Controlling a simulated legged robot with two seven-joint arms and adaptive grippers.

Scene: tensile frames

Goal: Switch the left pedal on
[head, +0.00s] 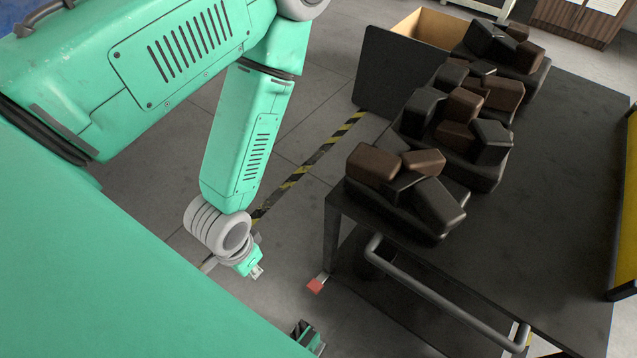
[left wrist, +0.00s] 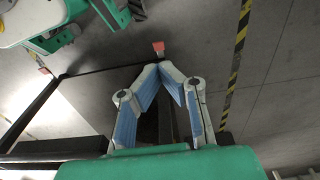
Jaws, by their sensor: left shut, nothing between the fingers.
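The left pedal (head: 315,286) is a small red block low by the near left leg of the dark table. It also shows in the left wrist view (left wrist: 158,47), just beyond my fingertips. My left gripper (head: 258,271) hangs in the air to the left of the pedal in the head view, with a gap between them. In the left wrist view my left gripper (left wrist: 161,71) has its fingertips together and nothing between them. A second red pedal (left wrist: 43,70) shows at the left of that view. My right gripper is not in view.
The dark table (head: 560,190) carries several trays of brown and black blocks. A grey handle bar (head: 440,295) runs along its near edge. A yellow-black floor stripe (head: 310,165) crosses the floor left of the table, where floor is clear.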

